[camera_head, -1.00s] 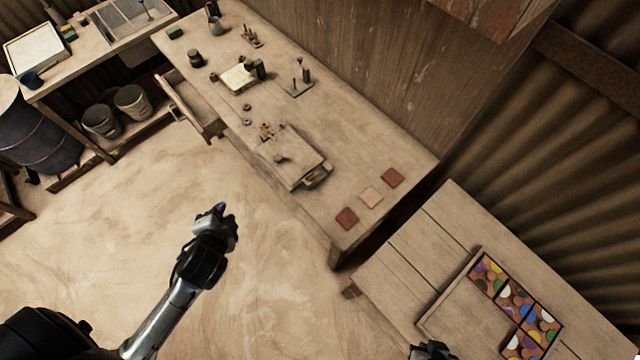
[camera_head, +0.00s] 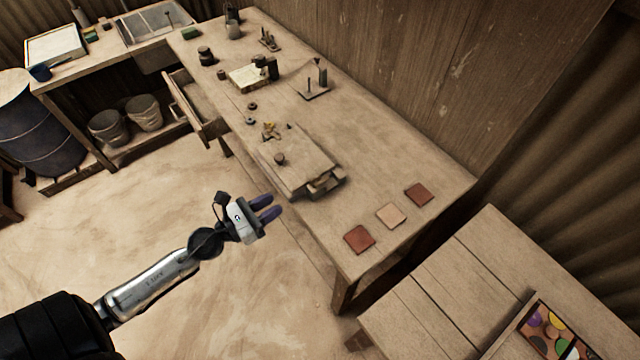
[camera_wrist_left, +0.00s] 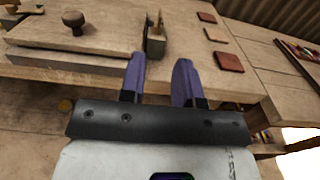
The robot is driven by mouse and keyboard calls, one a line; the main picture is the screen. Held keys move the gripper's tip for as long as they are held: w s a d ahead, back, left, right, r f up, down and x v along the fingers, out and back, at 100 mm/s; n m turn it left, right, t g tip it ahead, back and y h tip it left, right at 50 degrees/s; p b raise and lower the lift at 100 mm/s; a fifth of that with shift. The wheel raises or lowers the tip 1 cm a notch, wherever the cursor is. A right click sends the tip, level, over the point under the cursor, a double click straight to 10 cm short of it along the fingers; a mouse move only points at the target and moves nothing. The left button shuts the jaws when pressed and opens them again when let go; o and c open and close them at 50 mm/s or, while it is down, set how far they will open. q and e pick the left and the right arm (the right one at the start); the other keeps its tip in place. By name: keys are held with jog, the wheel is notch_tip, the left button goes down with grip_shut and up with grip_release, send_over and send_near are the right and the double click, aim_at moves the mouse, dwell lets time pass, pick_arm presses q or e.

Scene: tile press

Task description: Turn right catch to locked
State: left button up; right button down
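The tile press (camera_head: 290,167), a flat wooden block with a dark knob (camera_head: 280,158), lies near the front edge of the long bench. A dark metal fitting (camera_head: 325,182) sits at its right end; it also shows in the left wrist view (camera_wrist_left: 155,44). I cannot make out clearly which part is the right catch or how it is turned. My left gripper (camera_head: 272,206) is in front of the bench, short of the press. Its purple fingers (camera_wrist_left: 160,78) are apart with nothing between them. My right gripper is out of view.
Two red tiles (camera_head: 359,239) (camera_head: 419,194) and a pale tile (camera_head: 391,216) lie right of the press. A drawer (camera_head: 201,112) stands open at the left. A tray of coloured pieces (camera_head: 548,330) is on the near table. Bench space around the tiles is clear.

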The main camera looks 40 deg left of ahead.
aim_at(315, 179)
pick_arm(q)
jog(key=p+x, duration=0.4)
jog(key=x, duration=0.7)
jog(key=shift+w+r, duration=0.15)
jog(key=shift+w, duration=0.1)
jog(key=shift+x, duration=1.05)
jog(key=shift+c, duration=0.2)
grip_shut()
